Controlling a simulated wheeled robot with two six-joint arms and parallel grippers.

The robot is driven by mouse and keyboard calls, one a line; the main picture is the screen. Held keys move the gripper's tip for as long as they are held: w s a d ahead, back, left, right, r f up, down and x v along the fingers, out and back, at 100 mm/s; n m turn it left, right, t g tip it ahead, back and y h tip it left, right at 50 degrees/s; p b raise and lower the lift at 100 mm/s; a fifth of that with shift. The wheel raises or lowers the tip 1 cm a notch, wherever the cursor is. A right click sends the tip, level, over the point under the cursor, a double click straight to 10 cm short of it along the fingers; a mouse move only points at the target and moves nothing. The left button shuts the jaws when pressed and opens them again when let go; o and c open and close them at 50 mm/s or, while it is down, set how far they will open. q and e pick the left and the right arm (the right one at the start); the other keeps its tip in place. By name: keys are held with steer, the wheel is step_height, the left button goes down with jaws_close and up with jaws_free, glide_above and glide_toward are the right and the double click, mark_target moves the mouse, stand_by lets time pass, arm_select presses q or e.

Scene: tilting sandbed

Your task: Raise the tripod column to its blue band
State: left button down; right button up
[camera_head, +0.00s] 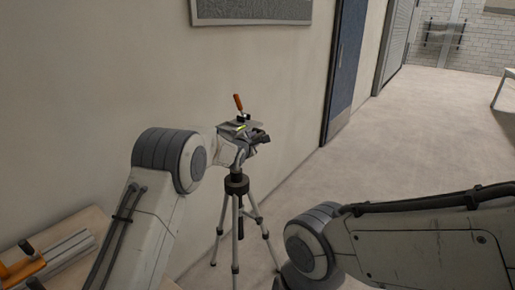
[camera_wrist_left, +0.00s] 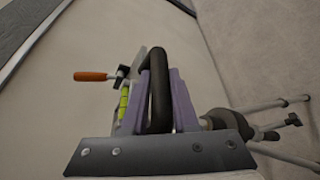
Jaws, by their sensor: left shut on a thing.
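The tripod (camera_head: 236,184) stands upright on the floor by the wall, its grey legs spread below a black collar. Its head carries a flat plate and an orange-handled lever (camera_head: 239,102), also visible in the left wrist view (camera_wrist_left: 90,76). My left gripper (camera_head: 257,138) is at the tripod head, above the collar. In the left wrist view its purple-grey fingers (camera_wrist_left: 158,80) are shut on a black bar (camera_wrist_left: 158,100) at the head. A yellow-green strip (camera_wrist_left: 124,102) shows beside it. The column is mostly hidden by the head and arm; I see no blue band. My right gripper is out of view.
A wooden bench (camera_head: 62,228) with a metal bar and orange-handled tool stands at lower left. The wall (camera_head: 110,90) runs close behind the tripod. My right arm crosses the lower right. The floor (camera_head: 400,145) to the right is open, with a blue door (camera_head: 345,65) beyond.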

arm_select(q)
step_height(320, 180, up, 9)
steer(key=p, duration=0.3)
steer(key=shift+w+p, duration=0.1)
steer(key=shift+p, duration=0.25)
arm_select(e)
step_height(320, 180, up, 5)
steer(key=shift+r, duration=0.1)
arm_select(q)
steer(key=c, duration=0.7)
jaws_free()
steer(key=shift+c, duration=0.2)
steer(key=shift+o, duration=0.3)
steer(key=shift+f, duration=0.1)
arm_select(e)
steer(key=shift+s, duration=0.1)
arm_select(q)
steer(key=shift+f, duration=0.15)
steer(key=shift+s+a, duration=0.1)
steer(key=shift+s, duration=0.1)
